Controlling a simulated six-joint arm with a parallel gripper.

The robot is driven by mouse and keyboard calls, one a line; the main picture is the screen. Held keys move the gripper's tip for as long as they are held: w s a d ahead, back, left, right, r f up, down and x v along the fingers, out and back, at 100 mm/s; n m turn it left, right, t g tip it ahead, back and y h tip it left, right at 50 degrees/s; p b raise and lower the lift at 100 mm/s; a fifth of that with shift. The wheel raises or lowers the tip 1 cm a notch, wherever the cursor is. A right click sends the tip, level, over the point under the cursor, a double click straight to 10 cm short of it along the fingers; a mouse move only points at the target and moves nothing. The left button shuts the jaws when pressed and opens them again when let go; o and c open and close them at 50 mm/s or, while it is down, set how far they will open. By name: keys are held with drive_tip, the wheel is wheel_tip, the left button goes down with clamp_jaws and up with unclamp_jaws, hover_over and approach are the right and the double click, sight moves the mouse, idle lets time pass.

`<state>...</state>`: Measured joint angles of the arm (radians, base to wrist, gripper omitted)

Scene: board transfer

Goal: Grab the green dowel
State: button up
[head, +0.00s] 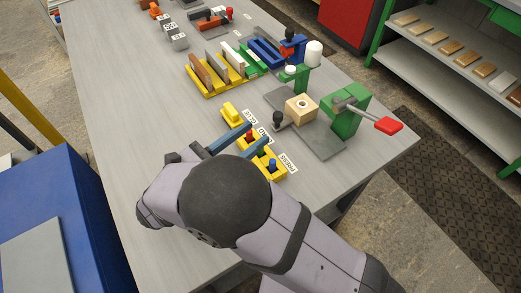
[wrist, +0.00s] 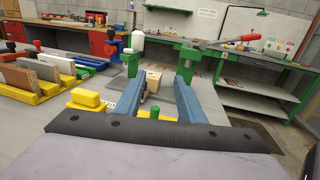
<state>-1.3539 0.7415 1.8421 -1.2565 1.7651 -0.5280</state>
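The green dowel (wrist: 154,112) stands upright between my fingers, nearer their bases, in the wrist view. In the head view the green dowel (head: 262,152) is small and partly hidden by my gripper. It sits in a yellow holder (head: 281,174), between a red dowel (head: 249,135) and a blue dowel (head: 272,165). My gripper (head: 259,134) has two blue fingers spread apart over the holder. In the wrist view my gripper (wrist: 160,84) is open with a gap between the fingers. Whether the fingers touch the dowel cannot be told.
A yellow block (head: 231,110) lies just beyond the holder. A green toggle clamp (head: 347,118) with a red handle and a wooden block (head: 301,109) stand on a grey plate to the right. A yellow rack (head: 211,94) with boards is farther back. White labels lie beside the holder.

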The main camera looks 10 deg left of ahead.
wheel_tip(320, 180, down, 8)
drive_tip(key=shift+r, duration=0.2)
drive_tip(key=shift+w+d+f, duration=0.1)
drive_tip(key=shift+w+d, duration=0.05)
drive_tip(key=shift+w, duration=0.05)
drive_tip(key=shift+p+x, duration=0.7)
drive_tip(key=shift+x, duration=2.85)
clamp_jaws()
